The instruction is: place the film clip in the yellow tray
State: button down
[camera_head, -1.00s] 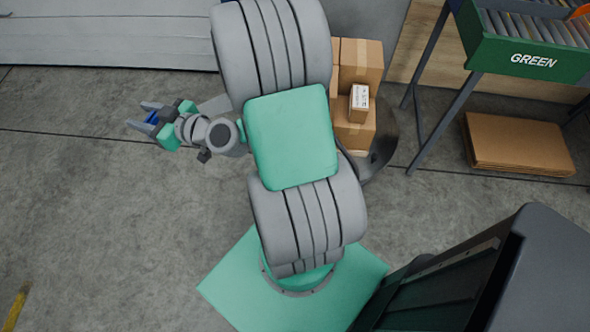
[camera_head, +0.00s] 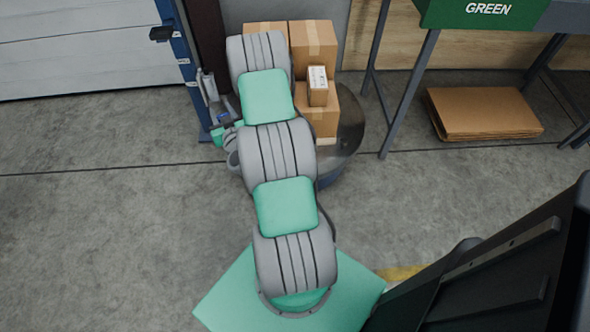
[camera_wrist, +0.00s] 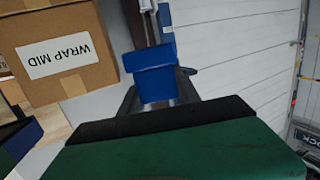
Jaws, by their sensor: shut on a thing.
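My gripper (camera_head: 213,90) is at the upper left of my arm in the head view, beside a blue post. It is shut on a blue piece, which I take to be the film clip (camera_wrist: 154,83). In the wrist view the clip sits between the two dark fingers, and its far end is hard to separate from what is behind. In the head view only a little of the clip (camera_head: 223,117) shows, low between the fingers. I see no yellow tray in either view.
The blue post (camera_head: 187,72) stands close to my gripper. Cardboard boxes (camera_head: 313,42) are stacked just right of my arm. A box labelled WRAP MID (camera_wrist: 63,55) is at left in the wrist view. A table with a GREEN sign (camera_head: 487,10) stands upper right. Floor at left is clear.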

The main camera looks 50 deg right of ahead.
jog(key=s+d+f+m+g+h+b, duration=0.2)
jog(key=s+d+f+b, duration=0.15)
jog(key=f, duration=0.65)
jog(key=s+d+f+m+g+h+b, duration=0.25)
jog(key=s+d+f, duration=0.25)
jog(key=f, duration=0.5)
jog(key=shift+t, duration=0.25)
jog(key=s+d+f+b, duration=0.1)
jog(key=d+f+b, duration=0.2)
jog(key=d+b, duration=0.1)
jog(key=s+d+f+b, duration=0.2)
jog(key=d+f+b, duration=0.1)
jog(key=d+b, duration=0.1)
jog(key=s+d+f+b, duration=0.2)
jog(key=d+f+b, duration=0.2)
jog(key=b, duration=0.2)
jog(key=shift+s+d, duration=0.1)
jog(key=shift+d, duration=0.1)
jog(key=shift+a+f+b, duration=0.1)
jog(key=shift+f+b, duration=0.7)
jog(key=shift+f, duration=0.3)
jog(key=shift+f, duration=0.2)
jog(key=c, duration=0.9)
grip_release()
jog(key=shift+o, duration=0.2)
